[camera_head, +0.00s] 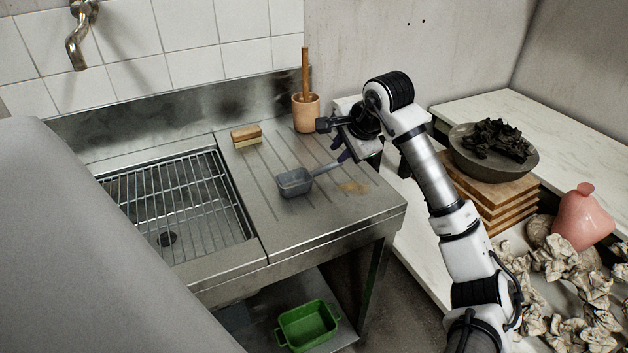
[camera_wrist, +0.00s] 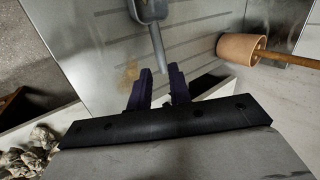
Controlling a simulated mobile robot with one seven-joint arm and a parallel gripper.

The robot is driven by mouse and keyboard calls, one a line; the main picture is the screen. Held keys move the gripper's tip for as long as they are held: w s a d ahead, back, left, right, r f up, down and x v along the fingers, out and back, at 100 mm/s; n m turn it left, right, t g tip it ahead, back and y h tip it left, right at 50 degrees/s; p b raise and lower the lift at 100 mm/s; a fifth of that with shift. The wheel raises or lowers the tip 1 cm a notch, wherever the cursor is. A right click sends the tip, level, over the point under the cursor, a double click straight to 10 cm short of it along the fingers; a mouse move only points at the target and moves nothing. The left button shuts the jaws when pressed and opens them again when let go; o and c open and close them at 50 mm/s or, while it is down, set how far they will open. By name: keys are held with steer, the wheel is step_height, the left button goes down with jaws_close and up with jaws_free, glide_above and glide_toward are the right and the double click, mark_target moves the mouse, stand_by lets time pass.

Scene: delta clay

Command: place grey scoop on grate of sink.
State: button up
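The grey scoop (camera_head: 294,182) lies on the drainboard of the steel sink unit, right of the basin, its handle pointing right toward my gripper (camera_head: 342,155). In the wrist view the scoop (camera_wrist: 148,10) is at the top edge, partly cut off, and its handle reaches down toward the gap between my dark fingers (camera_wrist: 160,82). The fingers are apart, one on each side of the handle's end, and I see no contact. The sink's wire grate (camera_head: 175,200) covers the basin at left and is bare; its left part is hidden by a large grey shape.
A brush (camera_head: 246,138) lies behind the scoop. A terracotta pot (camera_head: 306,112) with a wooden stick stands at the back, near my gripper; it also shows in the wrist view (camera_wrist: 238,48). A green tub (camera_head: 307,326) sits below. A bowl on boards (camera_head: 494,165) stands at right.

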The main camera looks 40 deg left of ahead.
mark_target(326, 168)
steer(key=p+x, duration=0.1)
steer(key=x, duration=0.4)
steer(key=shift+a+f, duration=0.15)
steer(key=p+x, duration=0.2)
steer(key=x, duration=0.2)
steer(key=shift+s+f, duration=0.15)
steer(key=shift+f, duration=0.05)
steer(key=shift+a+f, duration=0.3)
steer(key=shift+f, duration=0.2)
jaws_close()
